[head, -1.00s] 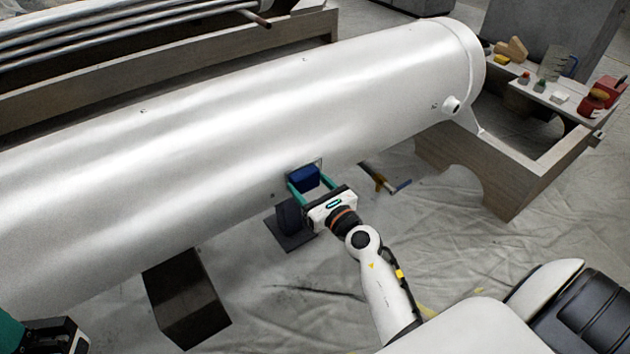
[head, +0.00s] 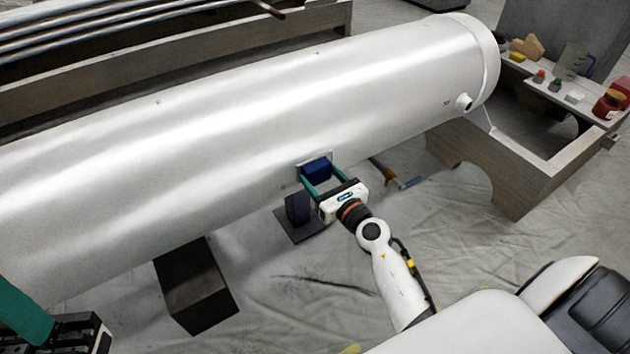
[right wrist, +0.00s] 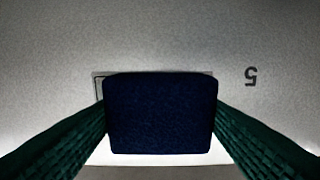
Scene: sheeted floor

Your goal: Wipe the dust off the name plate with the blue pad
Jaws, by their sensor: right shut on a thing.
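The blue pad (head: 317,170) is held between the green fingers of my right gripper (head: 325,181), which is shut on it. In the right wrist view the pad (right wrist: 160,115) fills the middle, between both fingers. The name plate (head: 329,155) is on the side of the large white cylinder. The pad is in front of it and hides most of it; in the right wrist view only the plate's edges (right wrist: 125,158) show around the pad. I cannot tell whether dust is left behind it. My left gripper (head: 80,335) is at the lower left corner, partly cut off.
The white cylinder (head: 180,125) lies across the view on wooden supports (head: 535,180). A dark block (head: 195,290) and a dark stand (head: 298,215) are below it. A shelf with small items (head: 575,97) is at the right. The sheeted floor in front is mostly clear.

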